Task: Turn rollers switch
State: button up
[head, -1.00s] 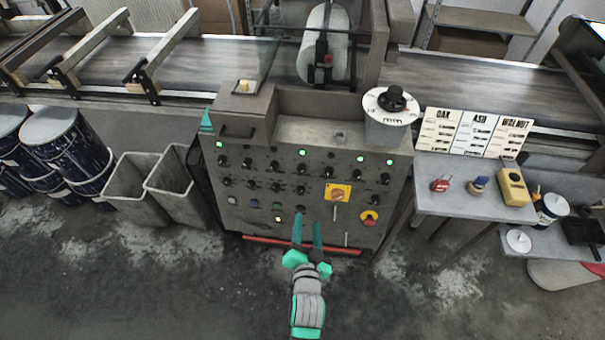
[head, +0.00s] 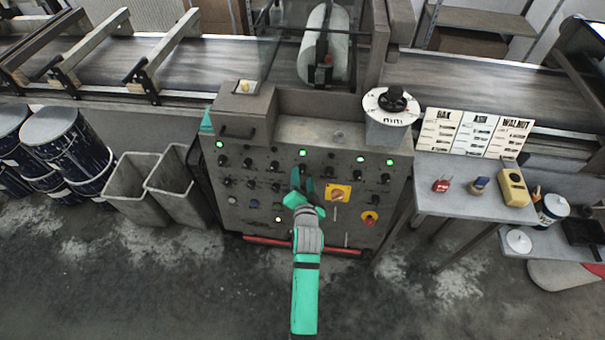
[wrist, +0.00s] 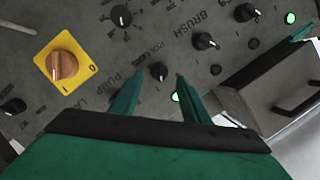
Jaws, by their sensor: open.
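The rollers switch (wrist: 158,72) is a small black knob on the grey control panel (head: 237,215). In the wrist view the lettering beside it is small and seems to read ROLLERS. My gripper (wrist: 159,77) is open, with one teal finger on each side of the knob; I cannot tell whether they touch it. In the head view my gripper (head: 302,176) reaches up to the middle knob rows and hides the knob behind it.
Near the fingers are a knob by the BRUSH label (wrist: 205,41), another black knob (wrist: 121,17) and a yellow-plated rotary switch (wrist: 62,66). A red emergency button (head: 370,218) is at lower right. A side table (head: 460,200) stands right of the panel.

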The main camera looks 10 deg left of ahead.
aim_at(302, 170)
jog(key=shift+x, duration=1.5)
jog(key=c, duration=1.1)
